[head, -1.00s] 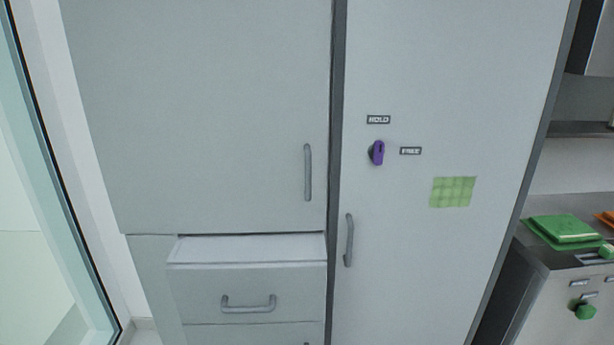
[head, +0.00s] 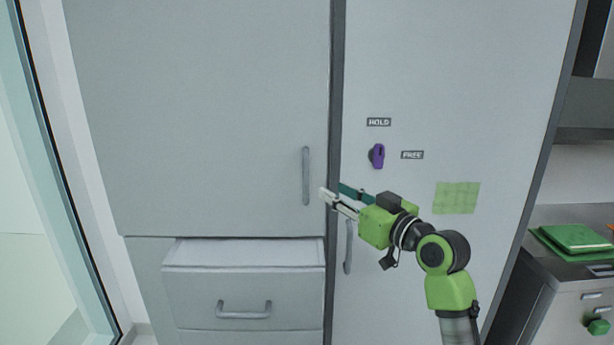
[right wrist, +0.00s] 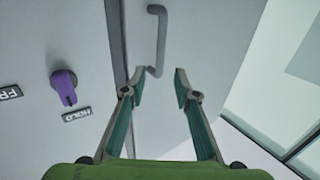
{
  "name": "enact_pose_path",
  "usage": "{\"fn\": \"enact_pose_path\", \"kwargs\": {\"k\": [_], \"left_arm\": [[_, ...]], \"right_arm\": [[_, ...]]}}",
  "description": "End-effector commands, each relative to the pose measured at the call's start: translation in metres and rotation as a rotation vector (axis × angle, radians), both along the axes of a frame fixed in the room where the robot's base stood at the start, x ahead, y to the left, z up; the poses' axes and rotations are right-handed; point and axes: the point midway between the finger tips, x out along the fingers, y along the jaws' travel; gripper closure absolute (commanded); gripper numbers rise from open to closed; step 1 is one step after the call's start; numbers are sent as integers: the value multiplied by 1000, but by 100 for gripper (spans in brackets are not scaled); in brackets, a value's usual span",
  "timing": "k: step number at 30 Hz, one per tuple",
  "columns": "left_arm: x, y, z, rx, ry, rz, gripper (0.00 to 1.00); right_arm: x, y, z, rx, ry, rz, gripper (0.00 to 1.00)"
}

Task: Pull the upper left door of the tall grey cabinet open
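The upper left door (head: 200,120) of the tall grey cabinet is shut. Its upright grey bar handle (head: 306,176) is near the door's right edge. My right gripper (head: 332,191) is open and empty, just right of this handle in the head view. In the right wrist view the handle (right wrist: 157,40) lies ahead of and between the open fingertips (right wrist: 160,80), not touching them. My left gripper is not in view.
A drawer (head: 243,255) below the door stands partly pulled out. The right door (head: 450,90) has a purple knob (head: 377,156), "HOLD" and "FREE" labels and its own handle (head: 348,246). A glass panel (head: 60,200) is at the left; a counter (head: 570,262) is at the right.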

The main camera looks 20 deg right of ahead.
Motion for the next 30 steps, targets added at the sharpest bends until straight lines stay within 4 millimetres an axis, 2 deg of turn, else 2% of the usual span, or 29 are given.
{"fn": "enact_pose_path", "kwargs": {"k": [9, 15, 21, 30], "left_arm": [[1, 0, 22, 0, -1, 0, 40], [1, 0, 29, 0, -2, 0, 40], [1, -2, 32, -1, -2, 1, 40], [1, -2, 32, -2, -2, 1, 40]], "right_arm": [[65, 22, 3, 4, 2, 1, 72], [96, 31, 2, 3, 2, 0, 72], [112, 36, 0, 0, 2, 0, 72], [115, 37, 0, 0, 1, -1, 72]]}}
